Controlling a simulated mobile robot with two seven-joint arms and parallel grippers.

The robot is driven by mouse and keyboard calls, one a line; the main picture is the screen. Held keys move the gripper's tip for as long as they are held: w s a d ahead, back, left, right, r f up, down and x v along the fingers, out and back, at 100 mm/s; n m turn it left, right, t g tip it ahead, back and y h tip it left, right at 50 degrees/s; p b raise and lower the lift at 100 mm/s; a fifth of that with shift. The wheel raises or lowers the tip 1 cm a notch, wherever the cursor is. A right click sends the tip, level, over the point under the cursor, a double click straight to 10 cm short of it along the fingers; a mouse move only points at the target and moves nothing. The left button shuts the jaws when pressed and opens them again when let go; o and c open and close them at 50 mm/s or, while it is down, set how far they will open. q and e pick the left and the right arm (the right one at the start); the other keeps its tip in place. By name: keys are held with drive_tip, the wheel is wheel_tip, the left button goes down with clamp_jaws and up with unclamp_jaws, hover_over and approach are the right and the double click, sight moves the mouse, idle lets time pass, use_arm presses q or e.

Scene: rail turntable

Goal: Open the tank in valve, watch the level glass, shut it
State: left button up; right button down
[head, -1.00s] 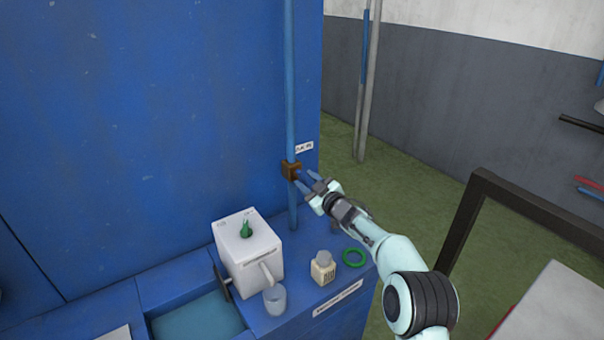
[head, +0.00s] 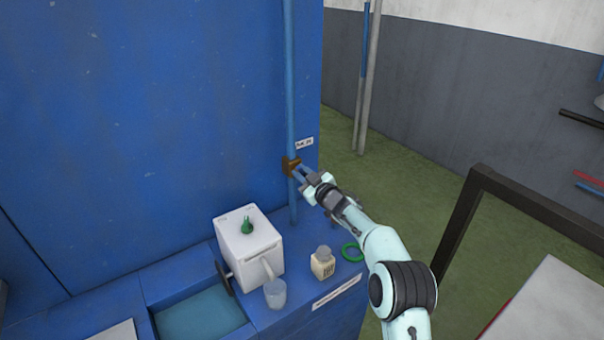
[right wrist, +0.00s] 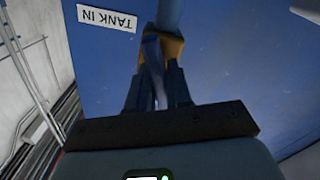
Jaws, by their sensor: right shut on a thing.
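The tank in valve is a small brown-brass body (head: 289,166) on a vertical blue pipe (head: 291,90) at the blue cabinet's right edge. A white "TANK IN" label (right wrist: 107,18) sits beside it; the label also shows in the head view (head: 304,143). My right gripper (head: 302,173) is at the valve. In the right wrist view its fingers (right wrist: 158,92) are shut on the blue valve lever (right wrist: 153,58), just below the brass body (right wrist: 174,47). The fingers hide part of the lever. My left gripper is out of view. I cannot make out a level glass.
On the blue ledge below stand a white box with a green knob (head: 249,247), a clear cup (head: 275,293), a small bottle (head: 322,264) and a green ring (head: 352,252). A water basin (head: 200,317) is at lower left. A dark frame (head: 530,210) stands at right.

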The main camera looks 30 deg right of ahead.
drive_tip(key=m+p, duration=0.2)
drive_tip(key=m, duration=0.1)
drive_tip(key=m+p, duration=0.1)
drive_tip(key=shift+w+d+r+m+p, duration=0.1)
drive_tip(key=shift+d+r+m+p, duration=0.1)
drive_tip(key=shift+r+m+p, duration=0.15)
drive_tip(key=shift+f, duration=0.1)
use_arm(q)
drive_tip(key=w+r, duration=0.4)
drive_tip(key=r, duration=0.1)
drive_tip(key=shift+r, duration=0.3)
use_arm(e)
drive_tip(key=shift+f+m, duration=0.15)
drive_tip(key=shift+m, duration=0.1)
drive_tip(key=c, duration=1.1)
unclamp_jaws()
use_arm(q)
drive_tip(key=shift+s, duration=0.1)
